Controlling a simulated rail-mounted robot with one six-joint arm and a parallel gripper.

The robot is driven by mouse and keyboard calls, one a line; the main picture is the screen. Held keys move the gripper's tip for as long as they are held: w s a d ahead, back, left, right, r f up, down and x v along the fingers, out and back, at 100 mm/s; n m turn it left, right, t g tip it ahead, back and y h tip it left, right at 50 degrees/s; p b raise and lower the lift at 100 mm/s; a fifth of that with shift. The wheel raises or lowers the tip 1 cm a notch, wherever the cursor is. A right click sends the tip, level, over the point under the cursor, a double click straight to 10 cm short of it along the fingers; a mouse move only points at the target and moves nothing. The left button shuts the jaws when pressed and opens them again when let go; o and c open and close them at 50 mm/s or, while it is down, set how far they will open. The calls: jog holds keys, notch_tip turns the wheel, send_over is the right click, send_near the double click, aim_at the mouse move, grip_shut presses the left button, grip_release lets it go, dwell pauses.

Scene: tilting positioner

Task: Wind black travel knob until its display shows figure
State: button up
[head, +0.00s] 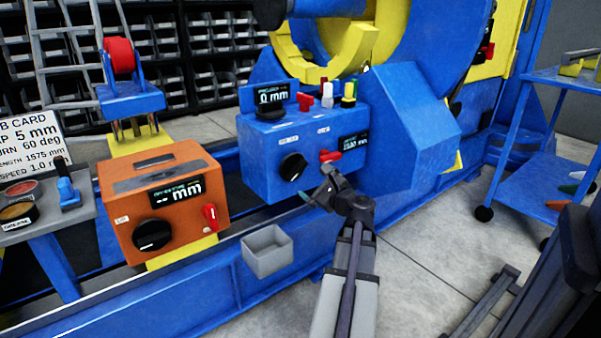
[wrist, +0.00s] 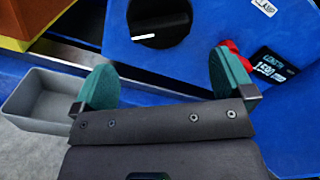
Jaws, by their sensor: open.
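Several black knobs are in view, and I cannot tell which is the travel knob. One black knob (head: 293,167) is on the front of the blue box; a black knob with a white pointer line (wrist: 160,22) also shows at the top of the wrist view. Another black knob (head: 270,112) is on the box's top, by a display (head: 272,96) reading 0 mm. A third (head: 152,235) is on the orange box, whose display (head: 177,190) shows dashes and mm. My gripper (head: 315,183) is open and empty before the blue box; its teal pads (wrist: 165,85) are apart, below the knob.
A red switch (head: 330,156) sits close to my gripper, beside a length display (wrist: 275,66) reading about 1500. A grey open bin (head: 268,262) hangs below left. A card (head: 34,145) lists 5 mm, 60 deg and 1575 mm. A blue cart (head: 545,185) stands right.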

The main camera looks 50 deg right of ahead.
aim_at(299, 171)
jog(key=x, duration=0.8)
jog(key=shift+w+d, duration=0.1)
jog(key=shift+w, duration=0.05)
jog(key=c, duration=0.7)
